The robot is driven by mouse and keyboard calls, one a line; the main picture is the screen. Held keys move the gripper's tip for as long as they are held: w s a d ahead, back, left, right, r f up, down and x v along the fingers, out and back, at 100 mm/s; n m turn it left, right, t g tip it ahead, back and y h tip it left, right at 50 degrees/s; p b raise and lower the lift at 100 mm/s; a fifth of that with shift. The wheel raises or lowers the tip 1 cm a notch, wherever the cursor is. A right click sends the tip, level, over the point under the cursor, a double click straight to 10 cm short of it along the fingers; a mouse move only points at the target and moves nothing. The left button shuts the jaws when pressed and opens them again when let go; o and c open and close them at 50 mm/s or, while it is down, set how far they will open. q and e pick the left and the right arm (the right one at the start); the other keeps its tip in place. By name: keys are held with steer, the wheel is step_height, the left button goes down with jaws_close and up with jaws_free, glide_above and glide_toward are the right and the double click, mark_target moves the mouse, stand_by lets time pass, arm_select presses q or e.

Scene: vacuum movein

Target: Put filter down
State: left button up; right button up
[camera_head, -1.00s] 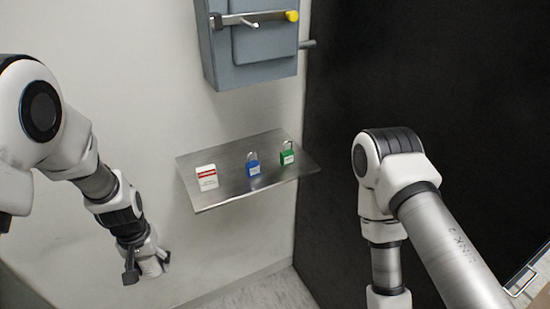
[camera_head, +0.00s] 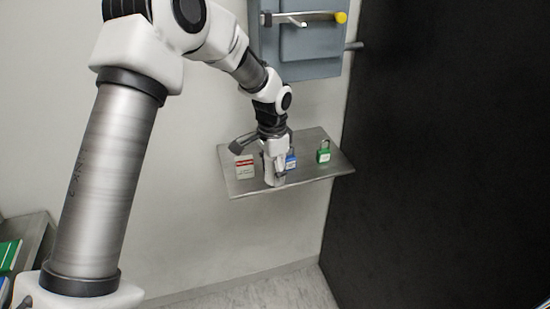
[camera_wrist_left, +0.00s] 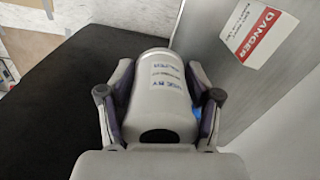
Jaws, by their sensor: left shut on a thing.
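My left gripper (camera_head: 272,145) is over the metal shelf (camera_head: 240,187), between the red-and-white danger tag (camera_head: 244,167) and the blue padlock (camera_head: 291,162). It is shut on a pale grey, rounded filter (camera_head: 274,177). In the left wrist view, the filter (camera_wrist_left: 162,85) has blue lettering and sits between the two fingers. The blue padlock is partly hidden behind the gripper and filter. I cannot tell whether the filter touches the shelf. My right gripper is out of view.
A green padlock (camera_head: 323,153) stands on the shelf's right part. A grey box (camera_head: 310,50) with a yellow-ended handle hangs above. A black panel (camera_head: 450,150) fills the right side. Green items (camera_head: 9,256) lie at the lower left.

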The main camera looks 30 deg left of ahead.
arm_select(q)
steer(key=w+a, duration=0.2)
steer(key=w+a+p, duration=0.1)
steer(key=w, duration=0.1)
steer(key=w+a+p, duration=0.1)
steer(key=a, duration=0.1)
steer(key=shift+w+a+f, duration=0.3)
steer(key=shift+w, duration=0.1)
steer(key=shift+w+f+p, duration=0.2)
steer(key=shift+p, duration=0.1)
step_height(320, 180, down, 3)
steer(key=shift+f+p, duration=0.15)
steer(key=shift+p, duration=0.6)
steer(key=shift+a, duration=0.1)
steer(key=shift+f, duration=0.15)
steer(key=o, duration=1.3)
